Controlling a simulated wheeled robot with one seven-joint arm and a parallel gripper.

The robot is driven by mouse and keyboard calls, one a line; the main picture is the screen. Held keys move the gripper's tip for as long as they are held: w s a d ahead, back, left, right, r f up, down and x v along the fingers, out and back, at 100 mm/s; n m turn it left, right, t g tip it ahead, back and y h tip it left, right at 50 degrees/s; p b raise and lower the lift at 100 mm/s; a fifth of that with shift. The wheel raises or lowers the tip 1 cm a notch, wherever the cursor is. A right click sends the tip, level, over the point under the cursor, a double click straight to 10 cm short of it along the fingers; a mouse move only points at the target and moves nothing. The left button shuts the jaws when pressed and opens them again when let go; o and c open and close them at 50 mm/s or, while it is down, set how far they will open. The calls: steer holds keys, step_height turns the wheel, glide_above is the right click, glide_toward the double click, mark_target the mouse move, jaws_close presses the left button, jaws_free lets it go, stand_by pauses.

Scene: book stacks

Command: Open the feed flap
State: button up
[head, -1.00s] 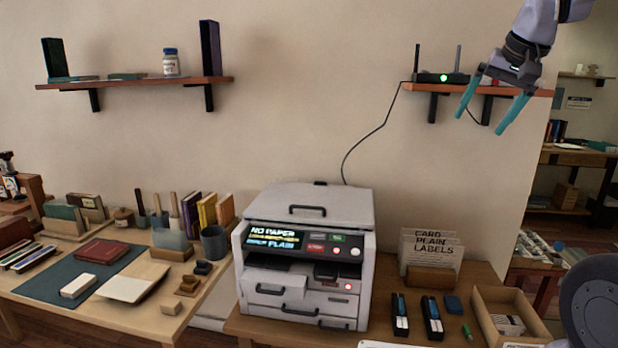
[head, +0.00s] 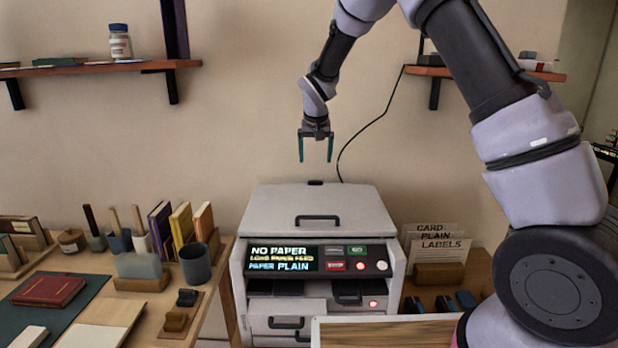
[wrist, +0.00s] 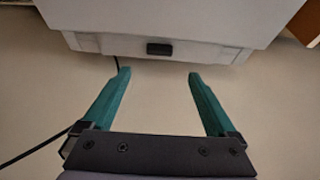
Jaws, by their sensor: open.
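A white printer (head: 237,285) stands on the table below my gripper. Its sloping top lid (head: 345,203) is closed and has a dark handle (head: 317,218). Its screen (head: 284,259) reads NO PAPER and PAPER PLAIN. Front panels with dark handles (head: 286,323) sit below the screen; no part is marked as the feed flap. My gripper (head: 315,160) is open and empty, teal fingers down, above the printer's rear edge and apart from it. In the wrist view the open fingers (wrist: 158,73) point toward the printer's edge with a black tab (wrist: 159,48).
A dark cable (head: 362,137) runs down the wall behind the printer. A label holder (head: 440,272) stands right of it. A wood-topped tray (head: 385,332) is in front. A table with books (head: 180,228) and a cup (head: 195,264) is at left. My arm covers the right side.

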mark_target(316, 181)
steer(key=x, duration=1)
steer(key=shift+f, duration=0.1)
steer(key=c, duration=1.4)
steer(key=shift+o, duration=0.2)
steer(key=shift+w+d+r+g, duration=0.1)
steer(key=shift+w+r+g, duration=0.15)
steer(key=shift+g, duration=0.25)
steer(key=g, duration=0.1)
steer(key=w+g, duration=0.1)
steer(key=g, duration=0.1)
steer(key=shift+w+r, duration=0.1)
steer(key=shift+r, duration=0.2)
steer(key=shift+r+g, duration=0.15)
steer(key=shift+g, duration=0.25)
steer(key=o, duration=1.4)
steer(key=shift+c, duration=0.2)
